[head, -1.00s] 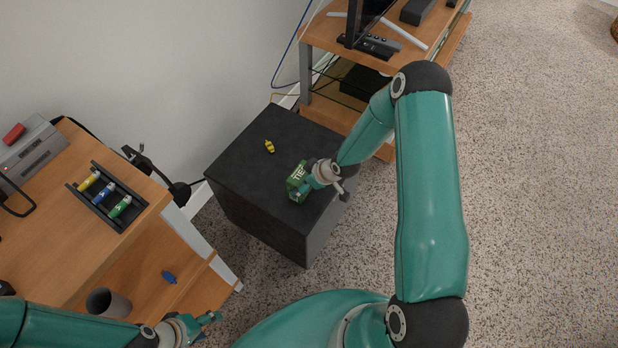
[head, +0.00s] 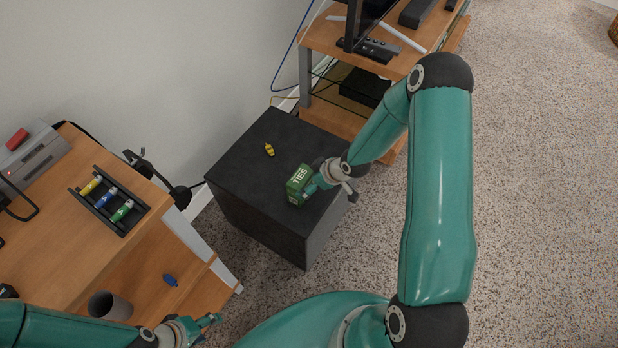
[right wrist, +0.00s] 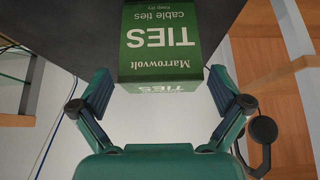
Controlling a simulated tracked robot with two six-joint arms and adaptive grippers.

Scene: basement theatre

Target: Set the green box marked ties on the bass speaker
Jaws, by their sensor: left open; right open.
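The green box marked TIES (head: 299,181) stands on the dark top of the bass speaker (head: 240,165), near its right side. In the right wrist view the box (right wrist: 160,45) shows its white lettering just beyond the fingertips. My right gripper (head: 313,186) is open beside the box, with its fingers (right wrist: 160,92) spread and nothing between them. My left gripper (head: 212,328) is open and empty at the bottom of the head view, by the wooden desk.
A small yellow item (head: 269,149) lies on the speaker top. The wooden desk (head: 60,215) at left bears a black rack (head: 125,222) of small bottles, a grey cup (head: 110,306) and a blue item (head: 170,280). A TV stand (head: 325,40) stands behind.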

